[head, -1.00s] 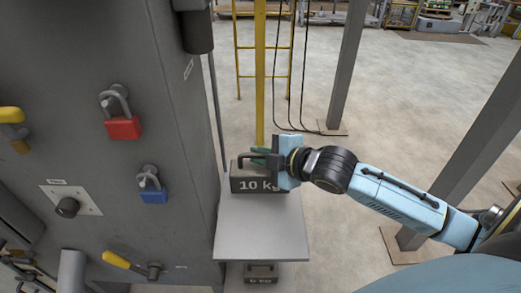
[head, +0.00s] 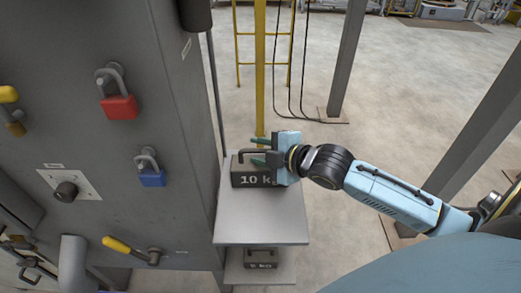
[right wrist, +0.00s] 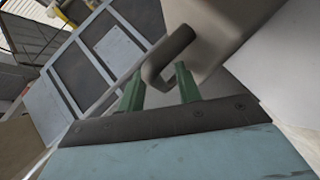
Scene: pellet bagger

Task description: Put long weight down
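The long dark grey weight (head: 250,180), marked 10 kg, rests upright on the upper grey shelf (head: 262,230), against the machine's side. A bar handle stands on its top. My right gripper (head: 256,152) is at this handle, its two green fingers spread apart. In the right wrist view, the bent handle (right wrist: 165,58) shows between and just beyond the open fingers (right wrist: 158,85), with a gap visible. Whether a finger touches the handle I cannot tell. The gripper body hides the weight's right end. My left gripper is out of view.
A smaller weight (head: 261,258) sits on the lower shelf (head: 258,275). The grey machine (head: 110,180) with a red padlock (head: 119,107) and a blue padlock (head: 152,178) fills the left. A yellow post (head: 259,80) stands behind the shelf. The front of the upper shelf is bare.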

